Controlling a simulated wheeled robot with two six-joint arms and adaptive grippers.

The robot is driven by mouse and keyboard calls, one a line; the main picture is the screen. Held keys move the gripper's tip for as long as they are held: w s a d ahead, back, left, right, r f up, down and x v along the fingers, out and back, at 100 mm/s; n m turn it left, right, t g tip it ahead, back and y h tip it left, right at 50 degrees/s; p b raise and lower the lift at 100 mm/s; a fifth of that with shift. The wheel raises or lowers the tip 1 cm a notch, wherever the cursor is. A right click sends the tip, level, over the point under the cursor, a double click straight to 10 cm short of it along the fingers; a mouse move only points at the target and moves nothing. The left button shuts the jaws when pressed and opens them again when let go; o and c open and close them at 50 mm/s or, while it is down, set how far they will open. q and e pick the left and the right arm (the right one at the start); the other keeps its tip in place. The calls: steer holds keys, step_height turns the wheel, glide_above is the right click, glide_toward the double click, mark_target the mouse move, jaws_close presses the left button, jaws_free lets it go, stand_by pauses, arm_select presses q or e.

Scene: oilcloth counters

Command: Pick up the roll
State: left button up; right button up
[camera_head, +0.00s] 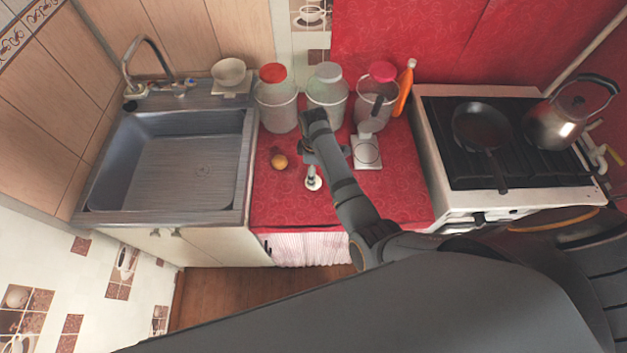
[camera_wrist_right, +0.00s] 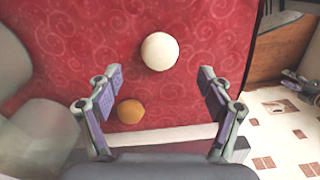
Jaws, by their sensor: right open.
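The roll is a small, round, orange-brown bun (camera_head: 279,161) on the red cloth counter (camera_head: 400,190), left of my right gripper (camera_head: 308,158) in the head view. In the right wrist view, the roll (camera_wrist_right: 130,111) shows between the open fingers of my right gripper (camera_wrist_right: 158,88), closer to the left finger. The fingers appear empty, and I cannot tell their height above the cloth. My left gripper is not in view.
A white round-topped item (camera_wrist_right: 159,51) stands near the roll; it also shows in the head view (camera_head: 313,182). Jars (camera_head: 277,105) line the back, with an orange bottle (camera_head: 404,90) and a small scale-like item (camera_head: 366,152). A sink (camera_head: 175,160) is left, a stove (camera_head: 510,205) right.

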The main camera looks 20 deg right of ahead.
steer(key=shift+w+d+f, duration=0.1)
steer(key=shift+f, duration=0.3)
step_height(320, 180, down, 5)
steer(key=shift+r+p, duration=0.2)
steer(key=shift+p, duration=0.2)
steer(key=shift+f, duration=0.25)
steer(key=c, duration=1.2)
